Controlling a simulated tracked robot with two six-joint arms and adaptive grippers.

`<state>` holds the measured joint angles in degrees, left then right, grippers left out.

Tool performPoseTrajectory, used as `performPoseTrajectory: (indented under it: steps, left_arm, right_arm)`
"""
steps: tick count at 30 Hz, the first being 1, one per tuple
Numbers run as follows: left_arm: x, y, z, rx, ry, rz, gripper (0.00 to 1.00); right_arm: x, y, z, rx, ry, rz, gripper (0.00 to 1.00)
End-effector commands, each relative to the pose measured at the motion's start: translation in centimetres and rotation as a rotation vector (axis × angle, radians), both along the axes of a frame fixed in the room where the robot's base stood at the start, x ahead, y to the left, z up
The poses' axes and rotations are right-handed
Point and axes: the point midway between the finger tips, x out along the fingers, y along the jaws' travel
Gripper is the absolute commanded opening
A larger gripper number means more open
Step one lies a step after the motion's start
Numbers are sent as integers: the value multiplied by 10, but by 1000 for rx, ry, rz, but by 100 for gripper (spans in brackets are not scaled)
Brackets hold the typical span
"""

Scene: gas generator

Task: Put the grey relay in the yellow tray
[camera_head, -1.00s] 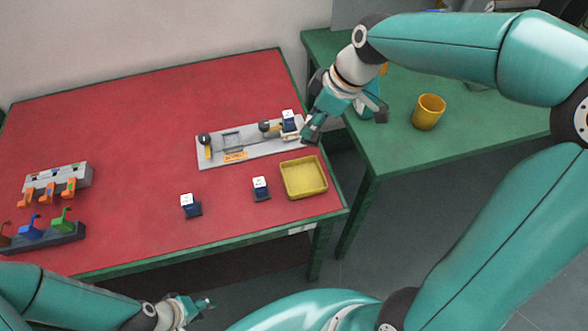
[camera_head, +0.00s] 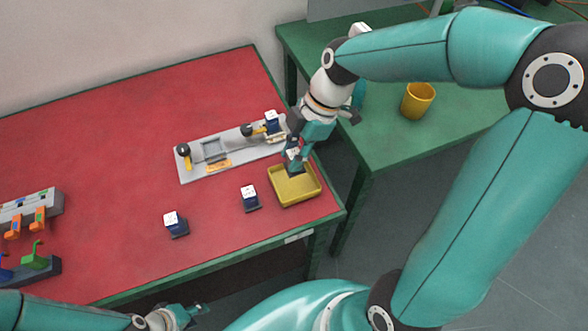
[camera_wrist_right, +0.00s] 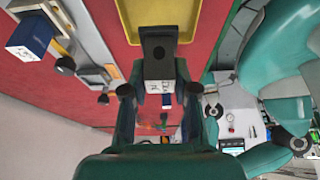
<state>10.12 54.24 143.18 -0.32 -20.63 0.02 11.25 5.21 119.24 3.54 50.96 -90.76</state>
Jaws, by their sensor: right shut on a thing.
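The grey relay (camera_head: 294,167), dark grey with a white face, is held between the fingers of my right gripper (camera_head: 297,152). It is at the back part of the yellow tray (camera_head: 310,193); I cannot tell whether it touches the tray. In the right wrist view the relay (camera_wrist_right: 158,60) sits between the fingertips, its dark base overlapping the tray (camera_wrist_right: 190,28). My left gripper (camera_head: 188,313) is low at the front, off the table, small and partly cut off; its opening is unclear.
A grey panel (camera_head: 195,166) with black-knobbed yellow levers holds a blue relay (camera_head: 271,121). Two dark blue relays with white tops (camera_head: 249,195) (camera_head: 174,222) stand on the red table (camera_head: 120,130). A yellow mug (camera_head: 418,100) stands on the green table (camera_head: 395,142).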

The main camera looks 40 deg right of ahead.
Motion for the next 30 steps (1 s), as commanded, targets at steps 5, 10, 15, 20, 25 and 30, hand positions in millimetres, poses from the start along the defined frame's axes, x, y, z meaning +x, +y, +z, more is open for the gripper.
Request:
performPoseTrajectory:
  steps: [5,10,15,20,25,30]
  left_arm:
    - [0,0,-1,0,0,0,40]
    - [0,0,-1,0,0,0,40]
    - [0,0,-2,0,0,0,40]
    - [0,0,-2,0,0,0,40]
    - [0,0,-2,0,0,0,40]
    - [0,0,-3,0,0,0,40]
  right_arm:
    - [0,0,-20,1,1,0,0]
    - [0,1,-34,2,3,-1,0]
    - [0,1,-58,2,4,0,0]
    - [1,1,-64,0,-1,1,0]
    - [1,1,-64,0,-1,1,0]
    - [1,1,-65,0,-1,2,43]
